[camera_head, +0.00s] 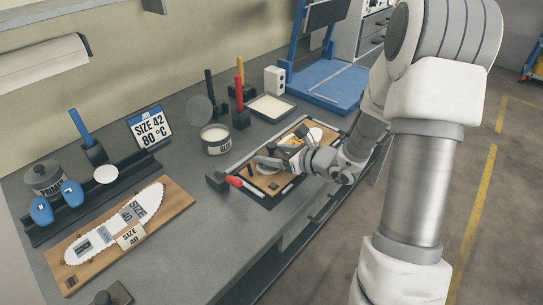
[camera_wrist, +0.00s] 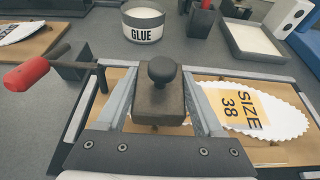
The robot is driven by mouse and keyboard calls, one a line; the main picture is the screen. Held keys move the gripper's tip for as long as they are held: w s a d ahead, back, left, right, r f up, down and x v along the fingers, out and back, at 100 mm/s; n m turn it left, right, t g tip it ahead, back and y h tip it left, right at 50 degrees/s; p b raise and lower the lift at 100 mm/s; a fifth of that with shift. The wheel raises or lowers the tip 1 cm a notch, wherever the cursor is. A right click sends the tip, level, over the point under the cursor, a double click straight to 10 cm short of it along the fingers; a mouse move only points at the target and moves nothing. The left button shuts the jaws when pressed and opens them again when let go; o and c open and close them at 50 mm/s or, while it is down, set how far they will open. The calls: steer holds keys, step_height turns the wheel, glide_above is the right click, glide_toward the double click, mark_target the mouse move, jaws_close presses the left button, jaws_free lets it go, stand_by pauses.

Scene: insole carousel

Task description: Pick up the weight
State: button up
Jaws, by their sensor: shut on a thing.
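The weight (camera_wrist: 162,98) is a dark brown-grey block with a round black knob on top, upright in the middle of the wrist view. My gripper (camera_wrist: 160,88) is shut on it, with one grey finger along each side of the block. In the head view my gripper (camera_head: 282,157) is over the wooden board (camera_head: 262,186) in the frame at the table's front edge. The weight is hard to make out there among the fingers. Its underside is hidden, so I cannot tell whether it touches the board.
A white "SIZE 38" insole (camera_wrist: 275,118) lies right of the weight. A red-handled crank (camera_wrist: 28,74) is on the left. The glue pot (camera_head: 215,139) stands behind. A second dark knobbed block (camera_head: 113,293) sits at the bottom left. The table between is fairly clear.

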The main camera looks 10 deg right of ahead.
jaws_close()
steer(key=shift+r, duration=0.25)
